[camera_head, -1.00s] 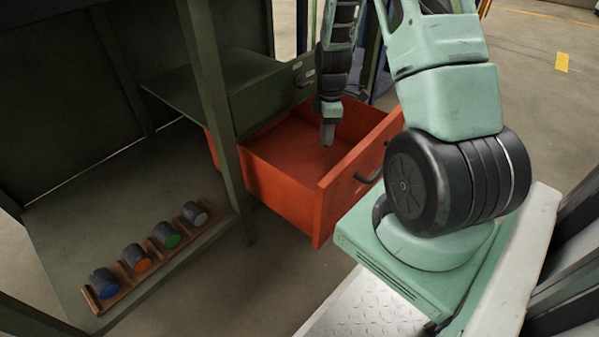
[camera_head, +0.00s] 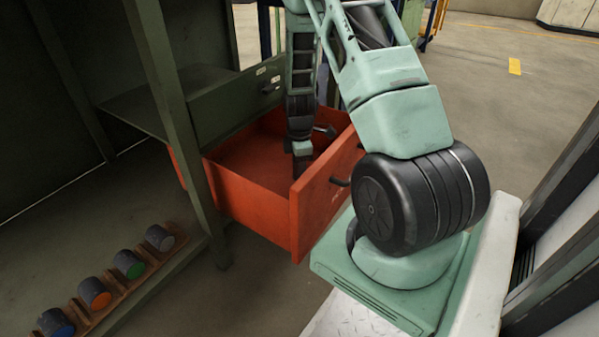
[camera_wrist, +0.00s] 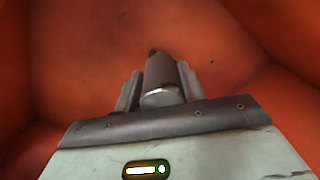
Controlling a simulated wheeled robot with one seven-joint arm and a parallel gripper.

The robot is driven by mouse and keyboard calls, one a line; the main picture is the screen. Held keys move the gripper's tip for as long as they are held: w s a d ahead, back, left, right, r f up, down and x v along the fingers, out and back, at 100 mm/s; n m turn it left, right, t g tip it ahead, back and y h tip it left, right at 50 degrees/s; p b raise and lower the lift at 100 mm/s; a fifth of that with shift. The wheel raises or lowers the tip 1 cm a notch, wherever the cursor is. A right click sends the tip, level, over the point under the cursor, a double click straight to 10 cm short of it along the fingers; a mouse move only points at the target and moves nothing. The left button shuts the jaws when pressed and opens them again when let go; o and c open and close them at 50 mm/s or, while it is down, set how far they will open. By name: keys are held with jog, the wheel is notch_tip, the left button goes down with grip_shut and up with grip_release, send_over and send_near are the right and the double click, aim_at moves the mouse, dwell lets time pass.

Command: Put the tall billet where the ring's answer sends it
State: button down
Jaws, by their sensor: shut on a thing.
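My gripper (camera_wrist: 158,92) is shut on a grey metal cylinder (camera_wrist: 164,70), the billet, which points away from the wrist between the two fingers. Red drawer walls and floor fill the wrist view behind it. In the head view my gripper (camera_head: 302,165) points down over the open orange-red drawer (camera_head: 245,190), close to its front panel. The billet is hard to make out there, and I cannot tell whether it touches the drawer. No ring can be made out in either view.
A wooden rack (camera_head: 118,290) at lower left holds several dark cylinders with coloured ends: blue (camera_head: 56,323), orange (camera_head: 95,294), green (camera_head: 129,264) and grey (camera_head: 160,238). A dark green frame post (camera_head: 175,120) stands left of the drawer. Open floor lies at upper right.

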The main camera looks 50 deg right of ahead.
jog(key=shift+f, duration=0.7)
jog(key=c, duration=0.9)
grip_release()
jog(key=shift+o, duration=0.2)
notch_tip(320, 180, up, 13)
jog(key=p, duration=0.7)
jog(key=shift+w+d+r, duration=0.1)
